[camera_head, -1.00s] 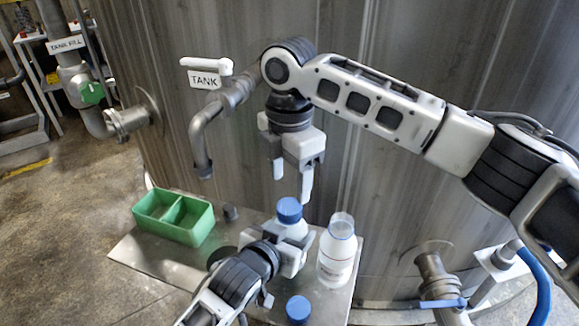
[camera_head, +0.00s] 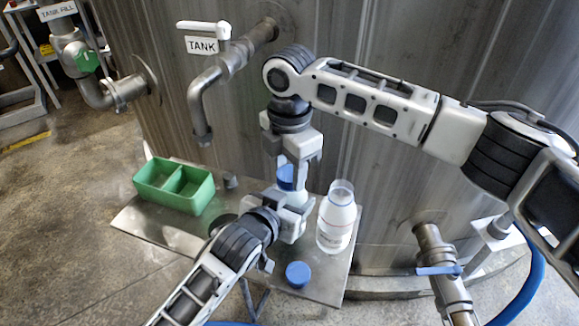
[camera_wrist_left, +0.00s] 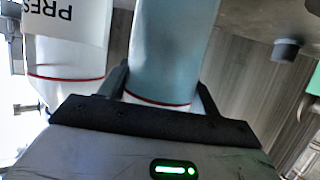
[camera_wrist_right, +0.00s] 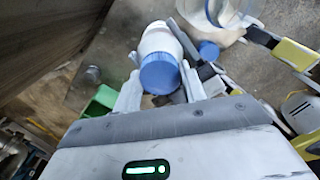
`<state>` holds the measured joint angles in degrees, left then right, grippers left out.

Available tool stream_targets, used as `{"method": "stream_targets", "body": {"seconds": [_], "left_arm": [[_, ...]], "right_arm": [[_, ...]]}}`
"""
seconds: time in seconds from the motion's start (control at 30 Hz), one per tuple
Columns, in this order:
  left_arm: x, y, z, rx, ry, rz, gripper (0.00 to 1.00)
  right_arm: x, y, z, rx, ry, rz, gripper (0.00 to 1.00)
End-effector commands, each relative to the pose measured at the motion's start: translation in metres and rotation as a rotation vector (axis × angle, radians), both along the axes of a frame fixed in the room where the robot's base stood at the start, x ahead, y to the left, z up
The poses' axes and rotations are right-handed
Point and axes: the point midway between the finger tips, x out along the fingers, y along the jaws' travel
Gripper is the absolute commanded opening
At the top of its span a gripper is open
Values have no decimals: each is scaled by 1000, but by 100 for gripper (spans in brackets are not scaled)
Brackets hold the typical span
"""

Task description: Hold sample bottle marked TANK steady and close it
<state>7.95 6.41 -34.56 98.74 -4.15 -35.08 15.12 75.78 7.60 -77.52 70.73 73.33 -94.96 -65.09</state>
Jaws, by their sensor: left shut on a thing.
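A white bottle with a blue cap (camera_head: 287,177) stands on the metal shelf (camera_head: 150,230); its label is hidden. My left gripper (camera_head: 293,208) is shut around its body, which shows between the fingers in the left wrist view (camera_wrist_left: 172,50). My right gripper (camera_head: 296,165) points down over the bottle, its fingers on either side of the cap. In the right wrist view the cap (camera_wrist_right: 160,73) sits between the open fingers (camera_wrist_right: 160,90), with visible gaps. I cannot tell how tightly the cap is seated.
An uncapped bottle (camera_head: 337,220) stands close on the right; its label, partly readable as "PRES", shows in the left wrist view (camera_wrist_left: 60,22). A loose blue cap (camera_head: 298,273) lies in front. A green divided tray (camera_head: 174,187) is left, below a pipe tagged TANK (camera_head: 202,45).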

Motion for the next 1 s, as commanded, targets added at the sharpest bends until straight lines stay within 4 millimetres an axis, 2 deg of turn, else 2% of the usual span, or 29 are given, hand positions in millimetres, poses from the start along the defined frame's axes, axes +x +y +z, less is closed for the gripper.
{"method": "stream_targets", "body": {"seconds": [0.27, 0.3, 0.37, 0.4, 0.67, 0.77, 0.87, 1.0], "left_arm": [[0, 1, -1, 0, 3, 3, 0], [0, 1, -1, 0, 3, 3, 0], [0, 1, -1, 0, 3, 3, 0], [0, 1, -1, 0, 3, 3, 0], [0, 1, -1, 1, 3, 2, 0], [0, 1, -1, 1, 3, 1, 0], [0, 1, -1, 1, 3, 1, 0], [0, 1, -1, 1, 3, 1, 0]], "right_arm": [[-1, 0, 0, -2, 2, -6, 14], [-1, 0, 0, -2, 2, -6, 47], [-1, 0, 0, -2, 2, -6, 63], [-1, 0, 0, -2, 2, -6, 66], [0, 0, 1, -1, 2, -6, 66], [0, 0, 7, -1, 1, -5, 66], [0, 0, 22, 1, -1, -5, 66], [0, 0, 52, 1, -2, -5, 66]]}}
